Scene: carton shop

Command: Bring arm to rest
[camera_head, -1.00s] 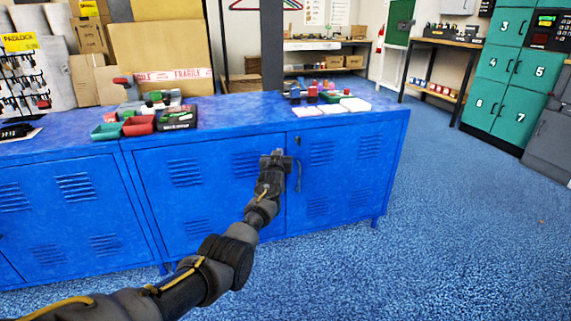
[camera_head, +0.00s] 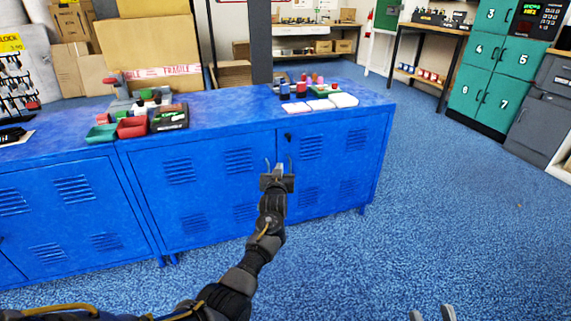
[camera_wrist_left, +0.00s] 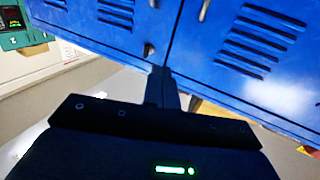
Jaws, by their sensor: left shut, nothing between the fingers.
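My left gripper (camera_head: 279,169) is in front of the blue cabinet (camera_head: 205,215), near the gap between two closed doors. Its fingers are together with nothing between them. In the left wrist view the shut fingers (camera_wrist_left: 163,88) point toward the blue doors (camera_wrist_left: 215,50), whose handle (camera_wrist_left: 204,10) shows at the top. The fingers overlap the doors in the picture; contact cannot be told. The tips of my right gripper (camera_head: 432,314) show at the bottom edge of the head view, spread apart with nothing seen between them.
On the cabinet top stand a red bin (camera_head: 132,127), a green bin (camera_head: 102,132), white pads (camera_head: 343,100) and small bottles. Cardboard boxes (camera_head: 158,50) stand behind. Teal lockers (camera_head: 493,70) are at the right. The blue floor (camera_head: 450,200) at the right is clear.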

